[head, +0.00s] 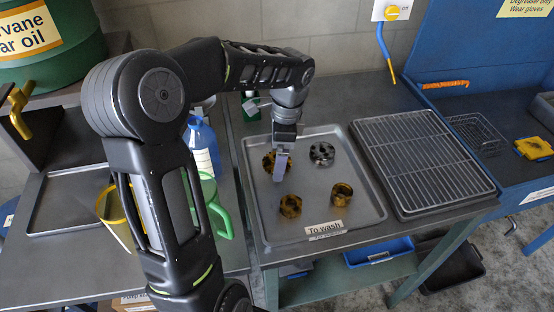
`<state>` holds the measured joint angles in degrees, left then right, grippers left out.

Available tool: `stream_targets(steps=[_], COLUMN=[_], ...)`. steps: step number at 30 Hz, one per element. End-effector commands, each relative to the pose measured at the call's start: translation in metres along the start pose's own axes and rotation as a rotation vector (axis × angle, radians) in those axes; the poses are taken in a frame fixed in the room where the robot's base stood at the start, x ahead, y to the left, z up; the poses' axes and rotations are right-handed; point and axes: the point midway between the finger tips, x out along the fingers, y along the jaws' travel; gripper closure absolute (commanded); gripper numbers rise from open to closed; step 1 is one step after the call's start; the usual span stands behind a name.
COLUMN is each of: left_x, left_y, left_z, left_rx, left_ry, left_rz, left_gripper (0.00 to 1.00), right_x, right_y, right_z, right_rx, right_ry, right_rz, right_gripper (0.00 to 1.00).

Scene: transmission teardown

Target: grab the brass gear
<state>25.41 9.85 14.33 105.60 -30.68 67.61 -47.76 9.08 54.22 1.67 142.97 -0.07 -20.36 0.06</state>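A "To wash" tray (352,222) holds several parts. A toothed, brass-coloured gear with dark oil stains (268,163) lies toward its back left. My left gripper (280,176) points down over this gear's right side and hides part of it. I cannot tell whether the fingers touch the gear or how far apart they are. Two smaller brass-coloured parts, a round one (290,206) and a ring-like one (341,194), lie nearer the front. A grey metal gear (322,153) lies at the back right. My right gripper is not in view.
A wire rack on a tray (425,160) stands right of the wash tray. Left of it are a blue-and-white bottle (203,150), a green jug (222,212) and a yellow container (112,212). A small green bottle (251,107) stands behind. A blue bin (378,252) sits below.

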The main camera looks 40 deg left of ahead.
Motion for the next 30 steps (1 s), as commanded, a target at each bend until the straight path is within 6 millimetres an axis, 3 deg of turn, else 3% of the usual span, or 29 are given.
stream_targets(steps=[19, 30], left_x=[0.0025, 0.0025], left_y=[0.0, 0.0], left_z=[-0.0001, -0.0001], left_rx=[0.0, 0.0], left_ry=[0.0, 0.0], left_rz=[0.0, 0.0], left_gripper=[0.1, 0.4], right_x=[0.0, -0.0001], right_y=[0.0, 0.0], right_z=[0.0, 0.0], right_rx=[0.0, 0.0], right_ry=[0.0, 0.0], right_rz=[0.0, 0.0], right_gripper=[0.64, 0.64])
